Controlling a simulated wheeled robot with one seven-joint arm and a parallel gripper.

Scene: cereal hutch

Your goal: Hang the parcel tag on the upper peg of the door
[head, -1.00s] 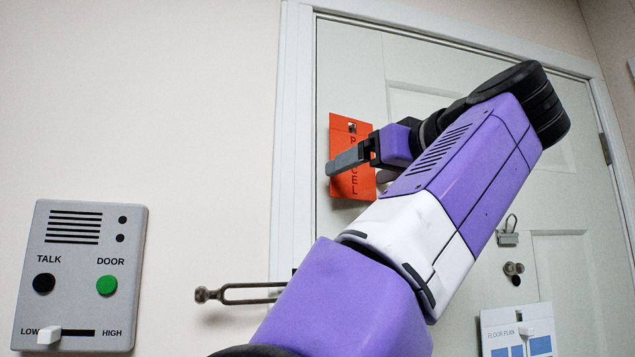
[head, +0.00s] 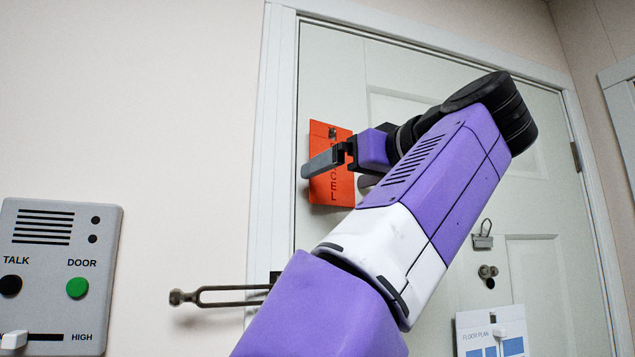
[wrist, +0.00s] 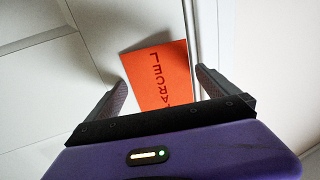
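The orange-red parcel tag (head: 318,186) is upright and close against the upper left of the pale door (head: 340,60). A dark slot shows near its top, with something small in it; I cannot tell clearly whether this is the upper peg. My gripper (head: 342,172) is in front of the tag, and one grey finger crosses its middle. In the wrist view the gripper (wrist: 162,90) is open, its two fingers apart on either side of the tag (wrist: 160,72). The tag's top is beyond the finger line there, and I see no finger pressing on it.
An intercom panel (head: 50,255) is on the wall at left. A forked metal handle (head: 225,296) sticks out left of the door edge. A padlock (head: 483,236), a lock knob (head: 488,272) and a floor plan card (head: 490,342) are on the door, lower right.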

